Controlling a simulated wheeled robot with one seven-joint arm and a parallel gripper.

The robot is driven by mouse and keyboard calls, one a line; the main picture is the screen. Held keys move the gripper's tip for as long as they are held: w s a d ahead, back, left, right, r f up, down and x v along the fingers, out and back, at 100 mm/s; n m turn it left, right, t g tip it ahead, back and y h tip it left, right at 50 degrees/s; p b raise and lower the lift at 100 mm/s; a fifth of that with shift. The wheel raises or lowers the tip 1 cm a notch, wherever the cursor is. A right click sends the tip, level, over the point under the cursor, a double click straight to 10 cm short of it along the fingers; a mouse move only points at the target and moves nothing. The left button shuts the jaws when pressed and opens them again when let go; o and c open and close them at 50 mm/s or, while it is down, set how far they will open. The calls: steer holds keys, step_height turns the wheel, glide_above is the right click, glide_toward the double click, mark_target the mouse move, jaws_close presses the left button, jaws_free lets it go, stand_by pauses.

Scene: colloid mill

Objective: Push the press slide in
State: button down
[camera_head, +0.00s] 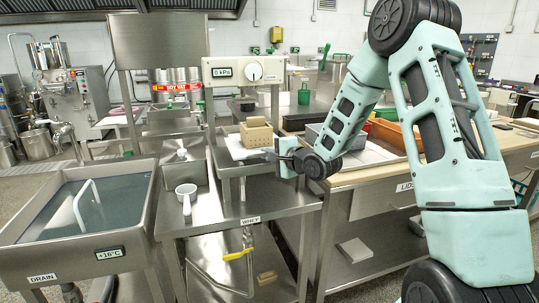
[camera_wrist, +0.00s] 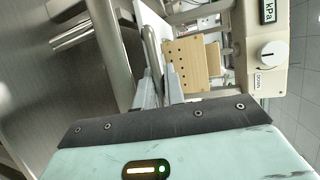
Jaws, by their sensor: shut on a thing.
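The press slide (camera_head: 238,147) is a pale, flat plate under the press head (camera_head: 245,71), which has a "0 kPa" display and a round knob. A tan perforated mould (camera_head: 257,133) stands upright on or beside the slide; it also shows in the wrist view (camera_wrist: 190,64). My gripper (camera_head: 268,154) is at the near side of the slide, low and in front of the mould. In the wrist view my gripper (camera_wrist: 161,88) is shut on the slide's grey bar handle (camera_wrist: 151,48), and the white plate edge (camera_wrist: 150,15) shows beyond it. The fingertips partly hide the handle.
A steel drain table marked WHEY (camera_head: 252,207) lies below the press. A worktable marked LIDS (camera_head: 372,175) with several trays stands at right, under my arm.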

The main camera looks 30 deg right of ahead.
mark_target(256, 149)
steer(key=w, duration=0.1)
steer(key=w+d, duration=0.1)
steer(key=w, duration=0.1)
steer(key=shift+p, duration=0.4)
steer(key=c, duration=1.8)
jaws_free()
steer(key=p+v, duration=0.1)
steer(key=v, duration=1.6)
steer(key=shift+s, duration=0.25)
